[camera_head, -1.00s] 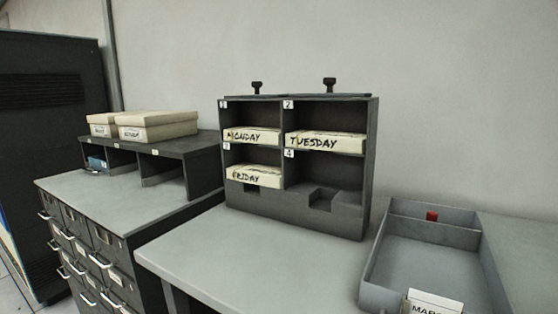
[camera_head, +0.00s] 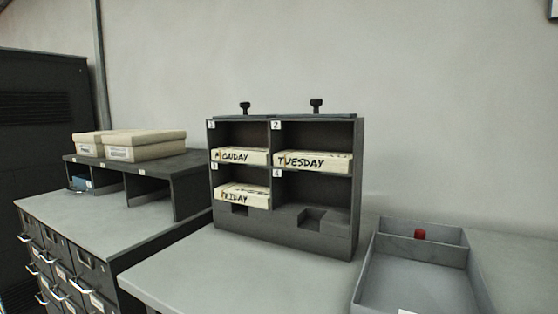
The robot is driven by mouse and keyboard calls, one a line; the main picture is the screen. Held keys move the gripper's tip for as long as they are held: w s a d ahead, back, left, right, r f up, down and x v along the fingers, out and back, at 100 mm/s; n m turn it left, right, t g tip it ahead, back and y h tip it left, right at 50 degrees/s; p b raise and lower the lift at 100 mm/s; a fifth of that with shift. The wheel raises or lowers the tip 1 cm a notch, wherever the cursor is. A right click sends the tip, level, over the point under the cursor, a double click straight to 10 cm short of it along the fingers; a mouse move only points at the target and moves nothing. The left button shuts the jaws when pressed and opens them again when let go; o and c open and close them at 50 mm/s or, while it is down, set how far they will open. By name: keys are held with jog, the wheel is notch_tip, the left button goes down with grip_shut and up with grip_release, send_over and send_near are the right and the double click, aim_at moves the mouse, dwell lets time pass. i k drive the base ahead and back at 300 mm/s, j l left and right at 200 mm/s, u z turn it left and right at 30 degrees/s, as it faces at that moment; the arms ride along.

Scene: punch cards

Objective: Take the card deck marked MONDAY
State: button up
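The card deck marked MONDAY (camera_head: 240,157) lies in the upper left compartment, numbered 1, of a dark grey rack (camera_head: 284,238) on the table. The deck is cream coloured, with its black lettering facing me. The deck marked TUESDAY (camera_head: 314,161) lies in compartment 2, to its right. The deck marked FRIDAY (camera_head: 242,196) lies in compartment 3, below MONDAY. Compartment 4, at the lower right, holds no deck. My gripper is not in view.
A grey tray (camera_head: 363,282) with a small red object (camera_head: 420,234) in its back section stands right of the rack. Left are a drawer cabinet (camera_head: 85,262) and a dark shelf (camera_head: 186,184) bearing cream boxes (camera_head: 145,147). The grey tabletop (camera_head: 250,273) before the rack is clear.

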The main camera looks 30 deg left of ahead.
aim_at(252, 155)
jog(key=j+u, duration=0.25)
jog(key=u, duration=0.15)
jog(key=i+j+u, duration=0.1)
jog(key=j+u, duration=0.45)
jog(key=u, duration=0.2)
jog(key=i+l, duration=0.05)
